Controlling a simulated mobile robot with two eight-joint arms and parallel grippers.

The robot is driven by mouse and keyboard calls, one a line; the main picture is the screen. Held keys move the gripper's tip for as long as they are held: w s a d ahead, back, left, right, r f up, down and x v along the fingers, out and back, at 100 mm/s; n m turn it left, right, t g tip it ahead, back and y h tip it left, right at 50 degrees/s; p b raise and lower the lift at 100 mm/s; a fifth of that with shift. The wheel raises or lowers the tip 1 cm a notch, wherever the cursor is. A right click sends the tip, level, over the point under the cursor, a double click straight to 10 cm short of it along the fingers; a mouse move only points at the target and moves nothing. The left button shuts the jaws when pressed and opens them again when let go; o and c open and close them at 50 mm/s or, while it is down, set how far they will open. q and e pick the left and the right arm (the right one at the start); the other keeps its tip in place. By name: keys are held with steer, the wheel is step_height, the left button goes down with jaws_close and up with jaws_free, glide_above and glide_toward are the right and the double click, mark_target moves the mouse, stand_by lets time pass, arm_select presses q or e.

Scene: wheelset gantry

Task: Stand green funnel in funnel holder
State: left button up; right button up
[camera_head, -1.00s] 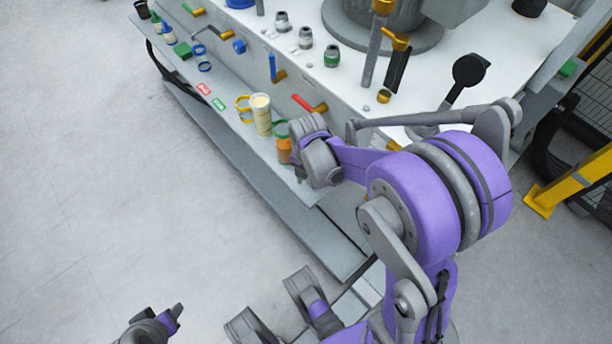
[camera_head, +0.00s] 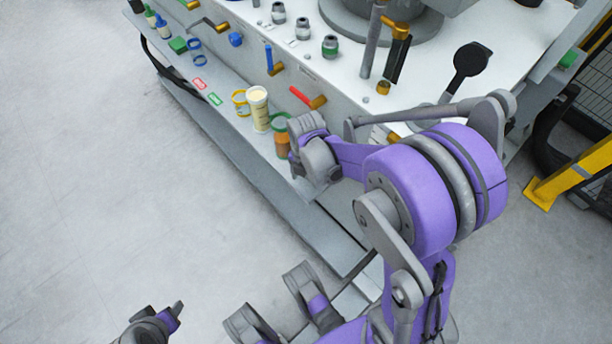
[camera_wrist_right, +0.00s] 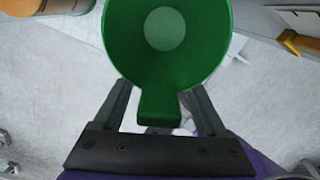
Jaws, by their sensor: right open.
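The green funnel (camera_wrist_right: 165,45) fills the top middle of the right wrist view, its wide mouth facing the camera and a pale round outlet at its bottom. Its green tab points down between the two fingers of my right gripper (camera_wrist_right: 160,96). The fingers are open, with a gap on each side of the tab. In the head view my right gripper (camera_head: 302,160) is at the near end of the shelf, beside a green ring-shaped rim (camera_head: 279,122). I cannot make out the funnel holder for sure. My left gripper (camera_head: 165,318) shows partly at the bottom left; its jaws are unclear.
Next to my right gripper, an orange-brown jar (camera_head: 282,145) and a cream cup (camera_head: 258,106) stand on the shelf (camera_head: 225,125). A yellow ring (camera_head: 240,98), blue rings (camera_head: 196,50) and a red-handled valve (camera_head: 305,98) are close by. The floor left of the shelf is clear.

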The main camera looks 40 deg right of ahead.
step_height(320, 180, up, 11)
steer(key=p, duration=0.4)
steer(key=shift+f, duration=0.1)
steer(key=shift+a, duration=0.1)
stand_by(0.4)
